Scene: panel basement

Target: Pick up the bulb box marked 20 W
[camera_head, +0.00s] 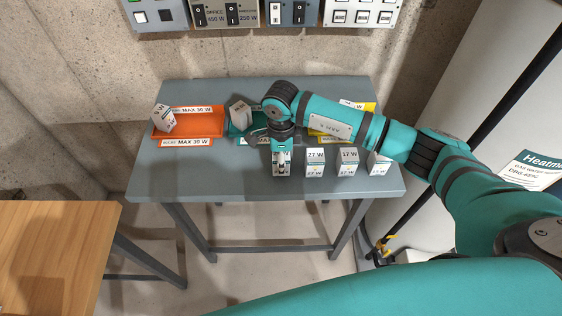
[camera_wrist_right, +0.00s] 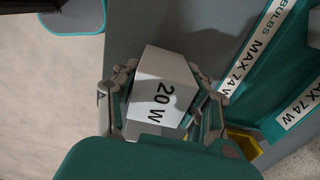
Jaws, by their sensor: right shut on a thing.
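The bulb box marked 20 W (camera_wrist_right: 160,85) is a white box between the two fingers of my right gripper (camera_wrist_right: 163,98) in the right wrist view. The fingers touch it on opposite sides and its printed face shows. In the head view my right gripper (camera_head: 281,150) points down over the front part of the grey table (camera_head: 230,185). The box (camera_head: 281,170) shows partly there, under the gripper. I cannot tell whether it rests on the table or is just above it. My left gripper is not in view.
Right of the gripper stand a box marked 77 W (camera_head: 315,160), another box (camera_head: 347,160) and a partly hidden one (camera_head: 379,166). Behind are an orange tray (camera_head: 203,126) and a green tray (camera_head: 236,130), each with a box, and a yellow tray (camera_head: 369,107) mostly behind my arm.

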